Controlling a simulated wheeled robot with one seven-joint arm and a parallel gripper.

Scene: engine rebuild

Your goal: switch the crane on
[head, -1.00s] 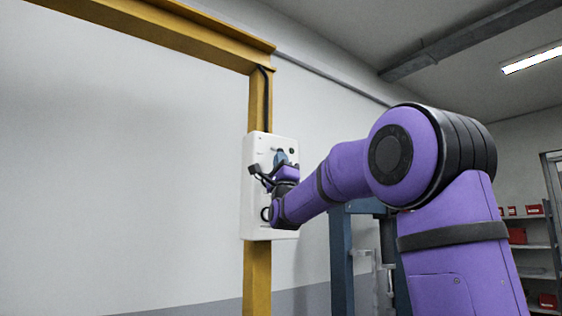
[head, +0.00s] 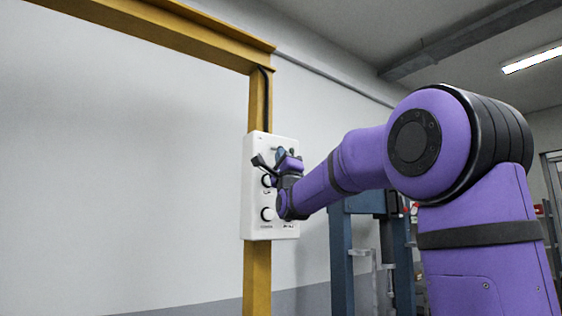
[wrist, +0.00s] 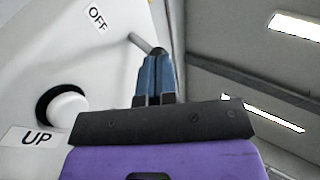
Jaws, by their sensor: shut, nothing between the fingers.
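The crane's white control box (head: 254,220) is mounted on the yellow post. In the wrist view its panel (wrist: 45,65) carries an OFF label (wrist: 97,18) and an UP label (wrist: 37,138) below a white round button (wrist: 68,108) in a black ring. A metal switch lever (wrist: 138,41) sticks out beside OFF. My gripper (wrist: 158,58) has its blue fingers shut, with nothing between them. The fingertips are right at the lever's end; I cannot tell whether they touch it. In the head view my gripper (head: 279,153) is in front of the box's upper half and hides part of it.
The yellow crane post (head: 257,275) and beam (head: 170,30) frame the box. A blue-grey steel frame (head: 342,260) stands to the right behind my arm. The wall to the left is bare.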

